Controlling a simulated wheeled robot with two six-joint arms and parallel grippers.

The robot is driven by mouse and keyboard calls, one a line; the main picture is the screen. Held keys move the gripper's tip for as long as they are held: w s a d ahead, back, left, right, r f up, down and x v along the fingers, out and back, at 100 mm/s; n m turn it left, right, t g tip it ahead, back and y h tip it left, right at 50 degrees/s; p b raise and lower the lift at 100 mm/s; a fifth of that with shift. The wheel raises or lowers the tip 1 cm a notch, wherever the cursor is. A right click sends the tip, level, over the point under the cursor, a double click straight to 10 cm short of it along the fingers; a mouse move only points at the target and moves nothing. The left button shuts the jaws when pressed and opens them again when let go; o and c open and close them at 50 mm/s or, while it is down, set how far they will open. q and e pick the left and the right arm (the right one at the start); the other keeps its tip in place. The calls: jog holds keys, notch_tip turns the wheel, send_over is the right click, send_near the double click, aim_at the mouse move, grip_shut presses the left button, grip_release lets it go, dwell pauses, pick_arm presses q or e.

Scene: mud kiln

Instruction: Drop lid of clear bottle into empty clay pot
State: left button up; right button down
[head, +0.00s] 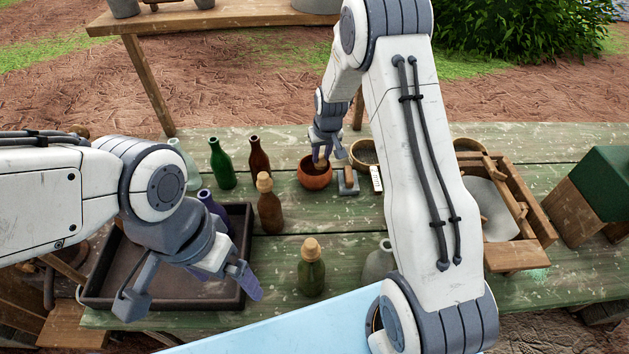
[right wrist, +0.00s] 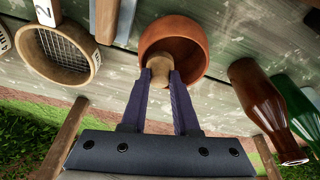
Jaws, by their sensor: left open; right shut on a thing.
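My right gripper (head: 323,158) is over the reddish-brown clay pot (head: 315,176) on the green table. In the right wrist view, my right gripper (right wrist: 160,80) is shut on a tan cork lid (right wrist: 159,68), which is seen against the pot's opening (right wrist: 176,40). I cannot tell whether the lid is above the rim or inside. A clear glass bottle (head: 380,264) stands near the front, partly hidden by my right arm; its top is hard to see. Another pale clear bottle (head: 190,172) is at the left, partly hidden. My left gripper (head: 225,282) is open and empty over the dark tray.
A corked brown bottle (head: 270,207) and a corked green bottle (head: 311,268) stand front of the pot. Open green (head: 221,165) and brown (head: 259,157) bottles stand left of it. The dark tray (head: 245,220) is at left, a wooden frame (head: 527,205) at right.

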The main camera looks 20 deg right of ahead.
jog(key=shift+f, duration=0.4)
jog(key=c, duration=0.6)
grip_release()
jog(key=shift+r, duration=0.1)
jog(key=b+v, duration=0.1)
jog(key=v, duration=0.9)
jog(key=shift+r+b, duration=0.2)
jog(key=shift+b, duration=0.1)
